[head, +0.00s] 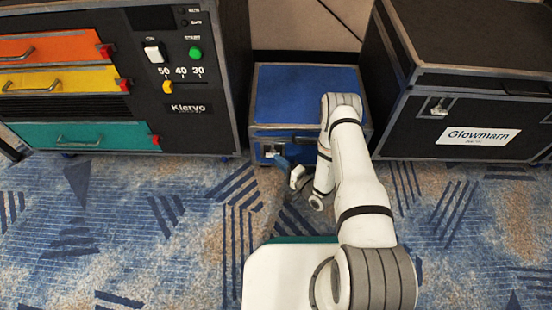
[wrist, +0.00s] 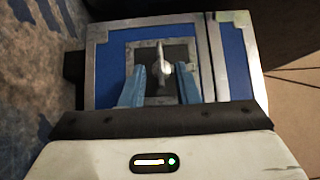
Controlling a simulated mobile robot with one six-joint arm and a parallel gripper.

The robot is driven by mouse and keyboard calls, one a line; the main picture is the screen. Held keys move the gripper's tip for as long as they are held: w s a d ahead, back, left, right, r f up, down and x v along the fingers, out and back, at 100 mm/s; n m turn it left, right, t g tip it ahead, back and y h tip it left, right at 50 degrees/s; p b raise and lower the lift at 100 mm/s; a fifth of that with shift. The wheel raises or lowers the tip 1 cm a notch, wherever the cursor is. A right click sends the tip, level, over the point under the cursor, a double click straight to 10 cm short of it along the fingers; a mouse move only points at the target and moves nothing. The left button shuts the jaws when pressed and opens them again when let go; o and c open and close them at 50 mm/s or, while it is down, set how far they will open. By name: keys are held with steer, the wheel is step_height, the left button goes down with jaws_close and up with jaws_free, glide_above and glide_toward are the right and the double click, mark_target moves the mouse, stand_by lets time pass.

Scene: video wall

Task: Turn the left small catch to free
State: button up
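A blue case (head: 308,92) with metal edges stands on the carpet against the wall. In the wrist view, the catch (wrist: 162,64) is a small silver turning piece on a dark plate with a grey frame. The two blue fingers of my gripper (wrist: 160,72) stand apart, one on each side of the catch, with gaps visible. The arm hides the right part of the case's front.
A dark cabinet (head: 175,75) with coloured drawers stands left of the blue case. A black case labelled Glowmarn (head: 478,136) stands close on the right. The patterned carpet (head: 130,215) in front is clear.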

steer(key=shift+b+x, duration=0.35)
steer(key=shift+x, duration=1.05)
steer(key=shift+d, duration=0.1)
steer(key=shift+c, duration=0.5)
steer(key=c, duration=0.4)
jaws_close()
steer(key=shift+r, duration=0.1)
